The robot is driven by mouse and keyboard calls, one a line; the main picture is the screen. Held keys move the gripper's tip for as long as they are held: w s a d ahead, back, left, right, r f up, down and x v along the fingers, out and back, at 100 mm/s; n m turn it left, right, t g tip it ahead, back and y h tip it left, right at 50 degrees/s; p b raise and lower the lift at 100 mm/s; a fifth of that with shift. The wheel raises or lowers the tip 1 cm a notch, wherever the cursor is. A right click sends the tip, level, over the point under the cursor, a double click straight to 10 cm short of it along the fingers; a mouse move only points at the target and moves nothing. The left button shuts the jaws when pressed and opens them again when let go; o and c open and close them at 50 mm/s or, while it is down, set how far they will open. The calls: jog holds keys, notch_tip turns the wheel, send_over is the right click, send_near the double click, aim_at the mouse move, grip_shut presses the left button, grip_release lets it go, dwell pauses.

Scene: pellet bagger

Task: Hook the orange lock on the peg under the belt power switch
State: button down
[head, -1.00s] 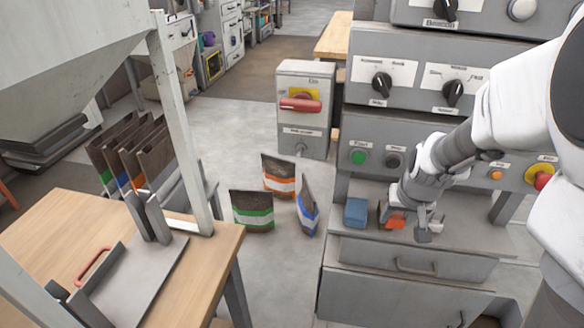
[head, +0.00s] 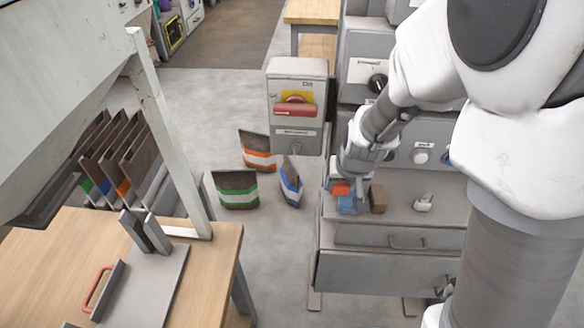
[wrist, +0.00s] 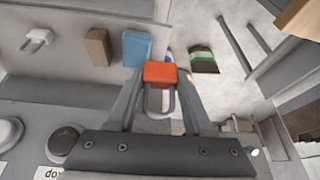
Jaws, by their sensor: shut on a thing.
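The orange lock (head: 341,188) is in my gripper (head: 343,182), above the left end of the grey shelf. In the wrist view the lock's orange body (wrist: 160,73) sits between the two fingers, its grey shackle pointing toward the palm of my gripper (wrist: 158,88). The belt power switch (head: 295,106) is a grey box with a red handle on a yellow plate, left of my gripper. A label strip runs across its lower part. The peg (head: 293,150) is a small grey shape at the box's lower edge, hard to make out. The lock is apart from it.
A blue block (head: 348,206), a brown block (head: 377,199) and a grey padlock (head: 424,203) lie on the shelf (head: 400,213). Bags with orange, green (head: 235,190) and blue stripes stand on the floor left of the shelf. A wooden table (head: 50,250) is at lower left.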

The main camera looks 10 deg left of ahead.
jog(key=s+a+r+n+p, duration=0.2)
jog(key=s+a+r+p, duration=0.45)
jog(key=a+p, duration=0.3)
jog(key=w+a+f+b, duration=0.1)
jog(key=w+f+b, duration=0.1)
jog(key=w, duration=0.6)
jog(key=shift+f+y+b, duration=0.3)
jog(key=shift+b, duration=0.6)
jog(key=shift+a, duration=0.1)
dwell(0.4)
jog(key=shift+c, duration=1.1)
grip_release()
